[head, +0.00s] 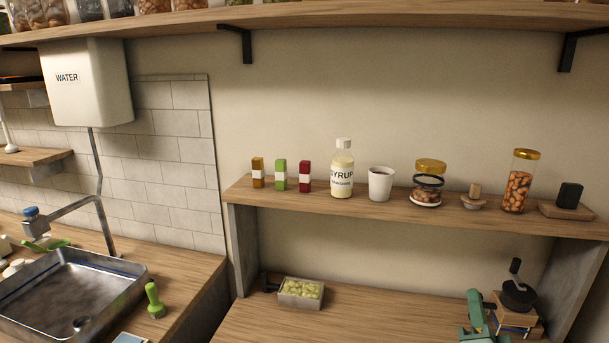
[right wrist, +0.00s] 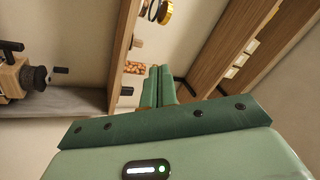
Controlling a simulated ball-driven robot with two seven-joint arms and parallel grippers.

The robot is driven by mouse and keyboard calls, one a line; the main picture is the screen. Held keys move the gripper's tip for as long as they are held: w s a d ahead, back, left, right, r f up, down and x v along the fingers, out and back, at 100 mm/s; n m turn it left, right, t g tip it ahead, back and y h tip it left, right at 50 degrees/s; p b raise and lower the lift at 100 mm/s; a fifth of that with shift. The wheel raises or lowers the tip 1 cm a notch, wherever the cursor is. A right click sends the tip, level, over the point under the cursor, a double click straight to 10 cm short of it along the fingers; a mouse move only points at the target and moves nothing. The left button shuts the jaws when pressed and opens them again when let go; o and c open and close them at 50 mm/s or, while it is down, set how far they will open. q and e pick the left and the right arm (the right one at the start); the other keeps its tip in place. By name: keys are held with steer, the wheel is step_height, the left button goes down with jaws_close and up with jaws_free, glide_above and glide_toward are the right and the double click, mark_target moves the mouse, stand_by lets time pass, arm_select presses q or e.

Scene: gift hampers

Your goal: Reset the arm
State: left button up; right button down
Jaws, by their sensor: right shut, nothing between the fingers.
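My right gripper (head: 474,296) shows in green at the bottom right of the head view, above the lower counter and left of the hand grinder. In the right wrist view its two green fingers (right wrist: 158,84) lie together, shut with nothing between them. My left gripper is in neither view.
The hand grinder (head: 518,297) stands close to my right gripper. A raised shelf (head: 390,211) holds a syrup bottle (head: 342,170), a white cup (head: 381,183), jars and small boxes. A small crate (head: 301,292) sits on the counter, with bare wood (head: 390,315) to its right. A sink (head: 70,290) is at left.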

steer(key=s+a+f+n+g+y, duration=0.8)
steer(key=a+f+n, duration=0.25)
steer(key=n, duration=0.55)
steer(key=s+d+f+n+g+h, duration=0.2)
steer(key=s+d+f+g+h, duration=0.25)
steer(key=s, duration=0.25)
steer(key=s+d+f+n+g+h, duration=0.3)
steer(key=s+d+h, duration=0.15)
steer(key=s, duration=0.25)
steer(key=s+a+f+g+y+b, duration=0.1)
steer(key=a+f+y, duration=0.1)
steer(key=f, duration=1.1)
steer(key=s+a+f+g+y+b, duration=0.1)
steer(key=s+a+f+y+b, duration=0.1)
steer(key=f, duration=1)
steer(key=s+f+m+g+y+b, duration=0.1)
steer(key=s+f+m+g+b, duration=0.1)
steer(key=s+f, duration=1.8)
steer(key=shift+f+m+g+y, duration=0.3)
steer(key=shift+f+m+g, duration=0.25)
steer(key=shift+m, duration=0.45)
